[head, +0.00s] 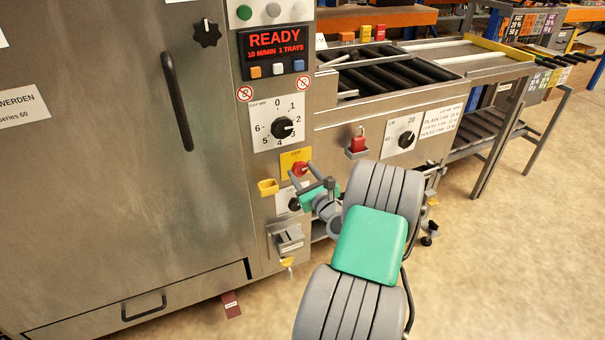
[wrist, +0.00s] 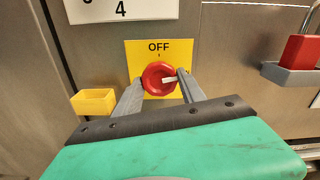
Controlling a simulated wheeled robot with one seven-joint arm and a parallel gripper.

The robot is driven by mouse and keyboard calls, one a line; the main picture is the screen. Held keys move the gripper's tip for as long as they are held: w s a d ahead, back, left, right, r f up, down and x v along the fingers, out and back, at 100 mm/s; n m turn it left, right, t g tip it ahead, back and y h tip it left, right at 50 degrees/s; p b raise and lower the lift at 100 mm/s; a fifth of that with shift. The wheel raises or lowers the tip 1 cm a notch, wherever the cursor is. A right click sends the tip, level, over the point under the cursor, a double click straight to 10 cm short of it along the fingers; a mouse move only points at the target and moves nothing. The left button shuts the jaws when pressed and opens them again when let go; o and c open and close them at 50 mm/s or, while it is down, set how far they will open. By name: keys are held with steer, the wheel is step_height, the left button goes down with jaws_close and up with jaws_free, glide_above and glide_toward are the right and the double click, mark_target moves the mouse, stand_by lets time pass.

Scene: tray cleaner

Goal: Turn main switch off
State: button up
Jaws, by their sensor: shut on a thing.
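The main switch is a round red knob (head: 300,169) on a yellow plate (head: 287,158) low on the machine's front panel. In the wrist view the knob (wrist: 155,74) sits in the middle of the yellow plate (wrist: 133,50), below the word OFF. The knob's white pointer mark lies roughly level, toward the right, not up at OFF. My gripper (wrist: 160,80) has one finger on each side of the knob and is shut on it. It also shows at the knob in the head view (head: 301,174), where it partly hides the knob and plate.
A yellow holder (head: 268,187) sticks out left of the knob. A red padlock (head: 358,141) sits in a grey holder to the right. A dial (head: 283,127) is above, under a display (head: 274,52) reading READY. Open floor lies at the right.

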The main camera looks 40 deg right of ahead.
steer(key=n, duration=0.4)
steer(key=shift+n+b, duration=0.3)
steer(key=shift+b, duration=0.1)
steer(key=n+b, duration=0.1)
steer(key=n, duration=0.2)
steer(key=shift+n, duration=0.3)
steer(key=n+b, duration=0.2)
steer(key=n, duration=0.2)
steer(key=shift+d, duration=0.1)
steer(key=shift+n+b, duration=0.95)
steer(key=shift+n, duration=0.75)
steer(key=shift+r, duration=0.1)
steer(key=o, duration=1.3)
